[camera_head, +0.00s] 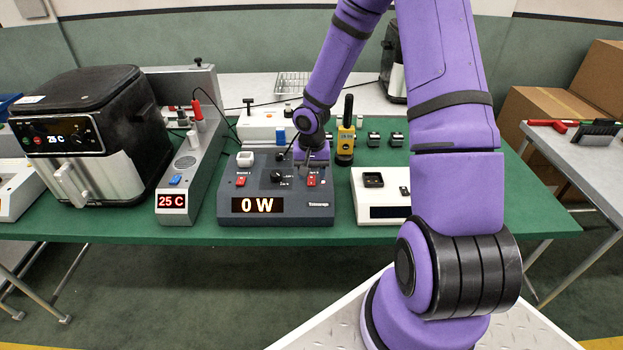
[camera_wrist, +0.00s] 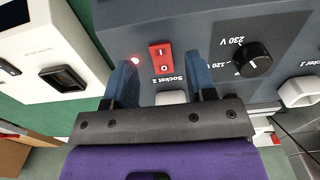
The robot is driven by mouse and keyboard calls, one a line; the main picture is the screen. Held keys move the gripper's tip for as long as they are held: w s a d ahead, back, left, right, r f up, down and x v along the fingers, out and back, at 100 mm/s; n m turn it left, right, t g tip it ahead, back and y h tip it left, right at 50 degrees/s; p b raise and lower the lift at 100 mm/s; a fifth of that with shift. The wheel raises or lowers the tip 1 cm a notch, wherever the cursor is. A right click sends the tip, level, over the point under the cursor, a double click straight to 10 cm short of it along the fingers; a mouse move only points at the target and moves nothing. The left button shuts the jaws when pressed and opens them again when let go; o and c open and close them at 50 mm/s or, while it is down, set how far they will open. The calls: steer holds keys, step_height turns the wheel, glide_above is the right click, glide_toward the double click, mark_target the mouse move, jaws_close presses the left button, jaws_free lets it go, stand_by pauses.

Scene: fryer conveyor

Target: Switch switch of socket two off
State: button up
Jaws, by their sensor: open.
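The grey power box (camera_head: 275,208) stands on the green table and its display reads 0 W. The red rocker switch of socket two (camera_wrist: 161,57) shows in the wrist view, marked I and O, with the label "Socket 2" beside it. It also shows in the head view (camera_head: 311,181). I cannot tell which side is pressed. Contact with the box cannot be told. A white socket (camera_wrist: 172,97) is partly hidden between the fingers.
The other red switch (camera_head: 241,181) and a black voltage knob (camera_wrist: 253,59) are on the same box. A white device (camera_head: 382,211) stands right of it, a grey unit reading 25 C (camera_head: 189,160) and an air fryer (camera_head: 90,135) left. A yellow-black device (camera_head: 346,140) stands behind.

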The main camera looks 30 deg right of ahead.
mark_target(311, 181)
steer(key=shift+f, duration=1.25)
steer(key=shift+c, duration=0.5)
steer(key=c, duration=0.8)
steer(key=shift+d+g, duration=0.15)
steer(key=shift+g, duration=0.15)
steer(key=shift+w, duration=0.1)
steer(key=shift+w+r+g+y, duration=0.15)
steer(key=shift+g+y, duration=0.65)
steer(key=shift+g, duration=0.1)
